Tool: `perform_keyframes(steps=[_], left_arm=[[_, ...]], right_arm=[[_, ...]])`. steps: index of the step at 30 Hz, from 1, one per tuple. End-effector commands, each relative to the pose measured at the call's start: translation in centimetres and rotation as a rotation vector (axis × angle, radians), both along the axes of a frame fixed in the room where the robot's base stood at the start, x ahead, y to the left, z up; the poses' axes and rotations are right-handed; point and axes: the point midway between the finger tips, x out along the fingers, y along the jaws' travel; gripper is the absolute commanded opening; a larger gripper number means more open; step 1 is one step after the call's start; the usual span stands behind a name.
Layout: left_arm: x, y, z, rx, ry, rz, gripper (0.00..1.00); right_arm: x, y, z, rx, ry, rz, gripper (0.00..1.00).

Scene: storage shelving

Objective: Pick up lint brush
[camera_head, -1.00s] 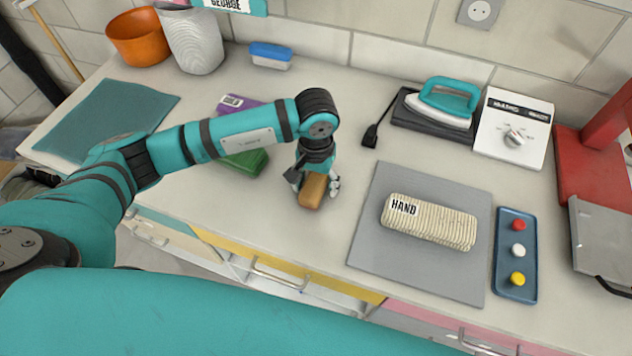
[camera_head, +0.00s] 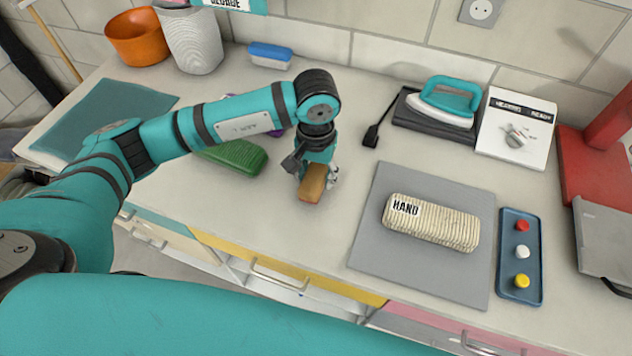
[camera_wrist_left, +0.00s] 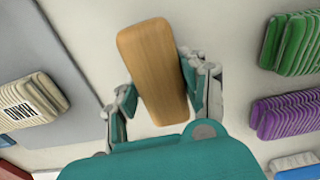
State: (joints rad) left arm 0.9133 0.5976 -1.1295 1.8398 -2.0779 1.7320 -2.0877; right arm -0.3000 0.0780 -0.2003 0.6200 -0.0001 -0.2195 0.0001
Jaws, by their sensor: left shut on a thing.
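The lint brush (camera_head: 312,184) is a wooden, light-brown block with rounded ends. My left gripper (camera_head: 318,176) is shut on it, with one finger along each side. In the left wrist view the brush (camera_wrist_left: 153,70) stands lengthwise between the two fingers, its plain wooden face toward the camera. Its underside is hidden. It appears slightly above the white counter (camera_head: 230,205), though the gap is hard to judge. My right gripper is not in view.
A ribbed roll marked HAND (camera_head: 445,226) lies on a grey mat (camera_head: 375,245) to the right. A green ribbed item (camera_head: 235,156) lies to the left, a purple one (camera_wrist_left: 285,112) beside it. An iron (camera_head: 445,103) stands behind. Counter around the brush is bare.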

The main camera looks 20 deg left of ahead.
Motion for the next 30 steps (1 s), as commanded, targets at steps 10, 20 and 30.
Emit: perform_keyframes(steps=[10,20,30], left_arm=[[-6.0,-4.9,0.9,-0.003,-0.004,-0.012,0.08],[-11.4,-9.2,1.8,-0.001,-0.003,-0.005,0.08],[-12.5,-10.0,2.1,0.001,-0.001,-0.001,0.08]], right_arm=[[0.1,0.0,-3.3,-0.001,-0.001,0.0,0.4],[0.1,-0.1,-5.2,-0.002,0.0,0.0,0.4],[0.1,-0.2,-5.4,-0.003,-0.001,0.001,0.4]])
